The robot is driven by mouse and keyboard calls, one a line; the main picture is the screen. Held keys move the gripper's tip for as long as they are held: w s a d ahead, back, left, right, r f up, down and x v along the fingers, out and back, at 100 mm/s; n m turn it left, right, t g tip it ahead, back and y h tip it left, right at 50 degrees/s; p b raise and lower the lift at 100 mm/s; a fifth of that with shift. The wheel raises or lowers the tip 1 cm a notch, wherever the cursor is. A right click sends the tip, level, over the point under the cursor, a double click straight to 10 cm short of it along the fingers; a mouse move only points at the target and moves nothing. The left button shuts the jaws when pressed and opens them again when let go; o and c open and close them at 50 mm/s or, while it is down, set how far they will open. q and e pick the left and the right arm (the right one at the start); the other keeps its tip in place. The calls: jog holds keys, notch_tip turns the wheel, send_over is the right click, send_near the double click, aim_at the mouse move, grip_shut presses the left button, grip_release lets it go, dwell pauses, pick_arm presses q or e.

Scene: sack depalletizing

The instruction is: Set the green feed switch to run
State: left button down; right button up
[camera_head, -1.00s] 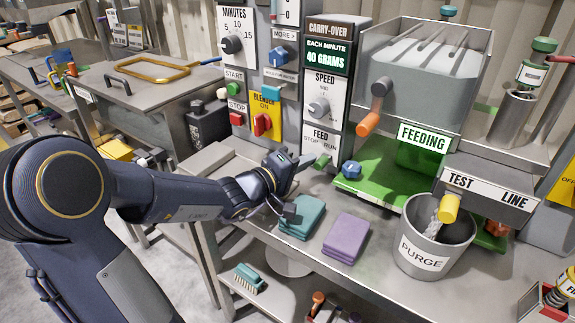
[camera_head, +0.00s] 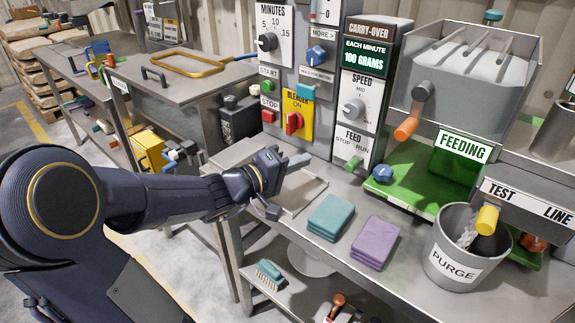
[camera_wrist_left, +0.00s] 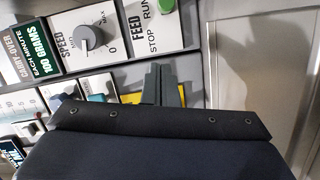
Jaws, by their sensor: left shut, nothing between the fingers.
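The green feed switch (camera_head: 354,163) sits low on the white FEED panel, under the STOP and RUN labels. In the left wrist view the green knob (camera_wrist_left: 165,9) is at the top edge, beside the word RUN, partly cut off. My left gripper (camera_head: 304,159) is shut and empty, left of the switch and apart from it. Its closed grey fingers (camera_wrist_left: 163,84) show in the left wrist view below the FEED label. The sign (camera_head: 464,147) by the hopper reads FEEDING. The carry-over display (camera_head: 364,55) reads 100 grams. My right gripper is not in view.
Teal cloths (camera_head: 331,217) and purple cloths (camera_head: 375,243) lie on the bench in front.

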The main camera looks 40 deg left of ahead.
pick_arm(q)
jog(key=shift+v, duration=1.5)
